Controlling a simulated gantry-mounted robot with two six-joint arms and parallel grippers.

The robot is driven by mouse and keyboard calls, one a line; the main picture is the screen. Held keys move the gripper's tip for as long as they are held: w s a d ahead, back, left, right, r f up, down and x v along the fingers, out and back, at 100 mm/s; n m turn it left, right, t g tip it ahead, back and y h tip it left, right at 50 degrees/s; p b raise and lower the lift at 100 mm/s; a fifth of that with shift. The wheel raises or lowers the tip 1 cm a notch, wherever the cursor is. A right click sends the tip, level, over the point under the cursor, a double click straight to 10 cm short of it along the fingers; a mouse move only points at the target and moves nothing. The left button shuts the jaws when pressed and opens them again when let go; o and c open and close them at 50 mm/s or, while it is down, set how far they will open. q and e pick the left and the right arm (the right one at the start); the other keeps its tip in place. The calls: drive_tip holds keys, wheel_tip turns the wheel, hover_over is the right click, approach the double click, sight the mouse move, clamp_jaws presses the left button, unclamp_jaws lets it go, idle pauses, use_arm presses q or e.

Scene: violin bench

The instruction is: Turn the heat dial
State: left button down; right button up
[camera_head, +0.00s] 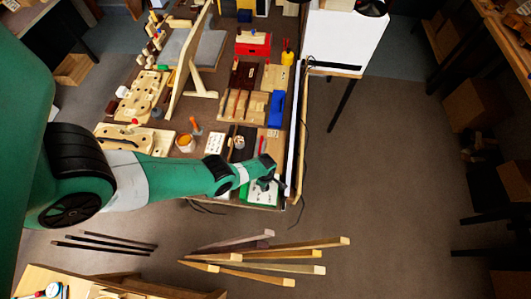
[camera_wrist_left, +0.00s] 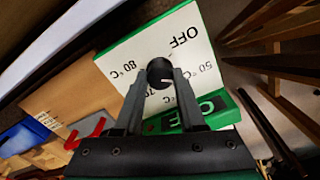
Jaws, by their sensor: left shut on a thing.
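The heat dial is a round black knob (camera_wrist_left: 160,70) on a white plate (camera_wrist_left: 135,55) marked OFF, 50, 70 and 80 °C, with green edging. My left gripper (camera_wrist_left: 163,78) is shut on the knob, one dark finger on each side of it. The fingers hide part of the scale, and I cannot tell which mark the dial points to. In the head view my left gripper (camera_head: 272,183) is over the white-and-green heater unit (camera_head: 262,198) at the near right corner of the bench. My right gripper is in neither view.
The bench (camera_head: 225,188) carries carved wooden plates (camera_head: 144,95), a blue tool (camera_head: 277,108), an orange pot (camera_head: 185,143) and a red box (camera_head: 253,45). Wooden sticks (camera_head: 270,255) lie below the bench's near edge. Floor to the right is open.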

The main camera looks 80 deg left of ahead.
use_arm(q)
drive_tip(key=m, duration=0.3)
drive_tip(key=shift+m, duration=0.4)
drive_tip(key=m, duration=0.4)
drive_tip(key=shift+m, duration=0.3)
drive_tip(key=m, duration=0.4)
drive_tip(key=shift+m, duration=0.3)
drive_tip(key=m, duration=1.3)
drive_tip(key=shift+m, duration=0.3)
drive_tip(key=m, duration=0.4)
drive_tip(key=shift+m, duration=2.1)
